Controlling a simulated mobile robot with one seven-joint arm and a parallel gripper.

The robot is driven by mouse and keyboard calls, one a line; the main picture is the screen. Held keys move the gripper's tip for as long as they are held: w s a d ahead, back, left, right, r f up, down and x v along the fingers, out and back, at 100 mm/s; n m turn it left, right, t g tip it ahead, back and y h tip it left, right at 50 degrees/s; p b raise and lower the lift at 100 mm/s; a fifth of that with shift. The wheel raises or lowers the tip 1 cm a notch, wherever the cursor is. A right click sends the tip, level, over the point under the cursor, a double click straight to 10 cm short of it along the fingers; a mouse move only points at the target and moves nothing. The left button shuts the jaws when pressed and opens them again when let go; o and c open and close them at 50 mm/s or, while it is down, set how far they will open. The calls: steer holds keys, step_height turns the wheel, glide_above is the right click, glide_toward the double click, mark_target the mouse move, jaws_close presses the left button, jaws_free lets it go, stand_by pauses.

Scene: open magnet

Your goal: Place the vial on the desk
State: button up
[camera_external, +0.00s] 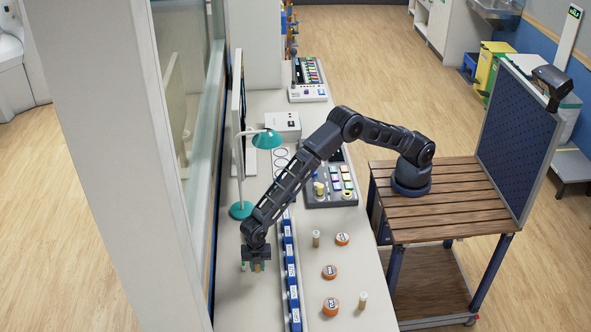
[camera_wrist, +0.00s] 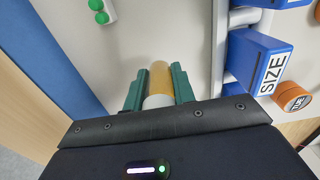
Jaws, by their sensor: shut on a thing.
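My gripper (camera_external: 256,268) points down over the left part of the pale desk (camera_external: 240,305), left of the row of blue bins. In the wrist view its green fingers (camera_wrist: 158,88) are shut on an amber vial (camera_wrist: 159,76) with a whitish end near the palm. In the external view the vial shows only as a small tan bit (camera_external: 258,267) between the fingers. I cannot tell whether its lower end touches the desk. Two other vials stand upright on the desk right of the bins, one farther back (camera_external: 316,238) and one near the front (camera_external: 362,300).
Blue labelled bins (camera_external: 291,270) run in a row just right of my gripper. Orange round pieces (camera_external: 329,271) lie beyond them. A teal lamp (camera_external: 268,139) and control panels (camera_external: 330,185) stand farther back. A green-and-white object (camera_wrist: 102,11) lies near the vial. Desk around my gripper looks mostly clear.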

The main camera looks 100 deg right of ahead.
mark_target(259, 283)
steer(key=shift+f, duration=3.6)
steer(key=shift+f, duration=0.15)
steer(key=o, duration=1)
